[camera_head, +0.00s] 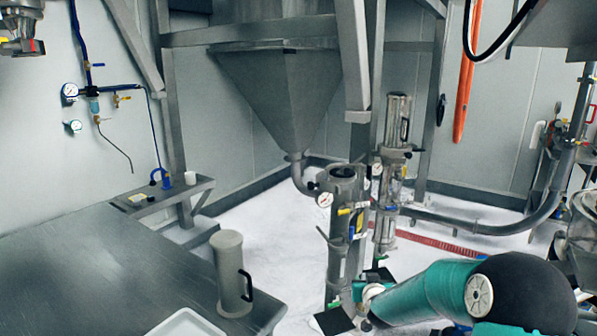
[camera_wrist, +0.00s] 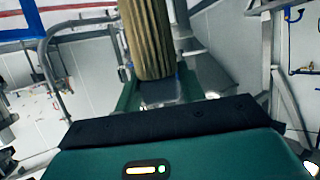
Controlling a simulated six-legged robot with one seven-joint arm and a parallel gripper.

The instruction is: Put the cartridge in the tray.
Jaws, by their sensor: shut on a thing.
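The cartridge (camera_wrist: 148,38) is a tan, pleated cylinder in the wrist view. It runs from the top edge down to my gripper (camera_wrist: 160,88). My gripper is shut on its near end; the far end is out of the picture. In the head view my gripper (camera_head: 352,310) is low, right of the steel table, partly cut off by the bottom edge. I cannot make out the cartridge there. The tray (camera_head: 186,326) is white with a raised rim. Only its far corner shows at the bottom edge of the head view, on the table, left of my gripper.
A grey canister with a black handle (camera_head: 231,275) stands on the steel table (camera_head: 110,270), between the tray and my gripper. An upright steel filter housing (camera_head: 342,225) stands behind my gripper, below a large hopper (camera_head: 285,90). The table's left part is clear.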

